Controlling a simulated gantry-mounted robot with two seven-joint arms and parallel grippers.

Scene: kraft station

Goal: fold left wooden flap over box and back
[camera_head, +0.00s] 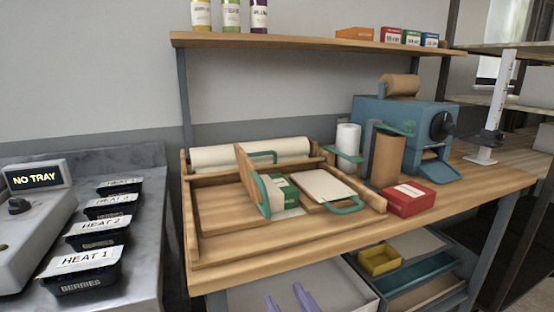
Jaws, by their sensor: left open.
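The left wooden flap (246,176) stands upright, hinged on the wooden folding board, with a green handle (263,194) on it. A green and white box (286,189) sits just right of the flap, partly hidden by it. A second flap (322,185) with a pale top and green handle lies flat to the right of the box. My left gripper (288,294) shows as two lavender fingers at the bottom edge, apart and empty, in front of and below the bench edge, well away from the flap. My right gripper is out of view.
The workbench (240,255) has a paper roll (250,153) at the back. A red box (409,199), upright rolls and a blue dispenser (408,124) stand right. Black trays (89,267) sit on the left counter. The front strip of the bench is clear.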

